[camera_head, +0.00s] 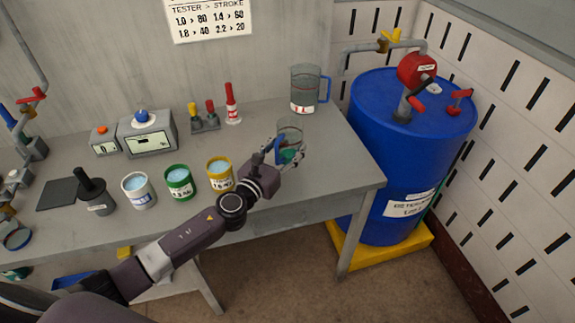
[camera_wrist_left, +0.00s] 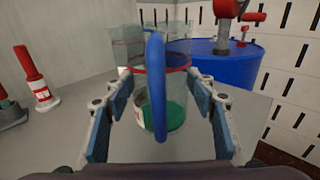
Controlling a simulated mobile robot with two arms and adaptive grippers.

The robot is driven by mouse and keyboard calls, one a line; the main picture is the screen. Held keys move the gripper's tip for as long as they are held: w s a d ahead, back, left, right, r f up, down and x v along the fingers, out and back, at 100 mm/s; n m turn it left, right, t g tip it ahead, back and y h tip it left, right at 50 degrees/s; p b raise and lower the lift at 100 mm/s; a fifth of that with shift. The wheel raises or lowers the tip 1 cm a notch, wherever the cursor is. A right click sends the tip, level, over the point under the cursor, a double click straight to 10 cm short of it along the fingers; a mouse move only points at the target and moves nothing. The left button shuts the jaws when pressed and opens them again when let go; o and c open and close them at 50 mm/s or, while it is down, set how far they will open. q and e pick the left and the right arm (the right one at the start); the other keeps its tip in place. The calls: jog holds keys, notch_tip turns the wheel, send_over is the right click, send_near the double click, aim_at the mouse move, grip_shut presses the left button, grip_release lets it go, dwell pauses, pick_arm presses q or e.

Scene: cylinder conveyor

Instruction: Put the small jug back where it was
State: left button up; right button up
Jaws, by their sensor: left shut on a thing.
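The small jug (camera_head: 289,127) is clear, with a blue handle and green at its base. It is upright near the right end of the grey table (camera_head: 330,165). My left gripper (camera_head: 284,157) is shut on it. In the left wrist view, the small jug (camera_wrist_left: 178,82) is between the two fingers (camera_wrist_left: 162,112), with its blue handle facing the camera. Whether its base touches the table is hard to tell. My right gripper is in neither view.
A larger clear jug (camera_head: 304,88) stands close behind. A red-and-white bottle (camera_head: 231,105) is at the back. White, green (camera_head: 179,183) and yellow (camera_head: 220,174) cans stand to the left. A blue drum (camera_head: 405,150) is beyond the table's right edge. Some bare tabletop lies around the small jug.

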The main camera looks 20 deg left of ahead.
aim_at(283, 165)
pick_arm(q)
jog(key=shift+f, duration=0.7)
notch_tip(283, 165, down, 3)
jog(key=shift+r+b, duration=0.15)
jog(key=shift+b, duration=1.1)
jog(key=shift+f+b, duration=0.3)
jog(key=shift+f, duration=0.25)
jog(key=shift+r, duration=0.1)
jog(key=o, duration=1.7)
jog(key=shift+s, duration=0.1)
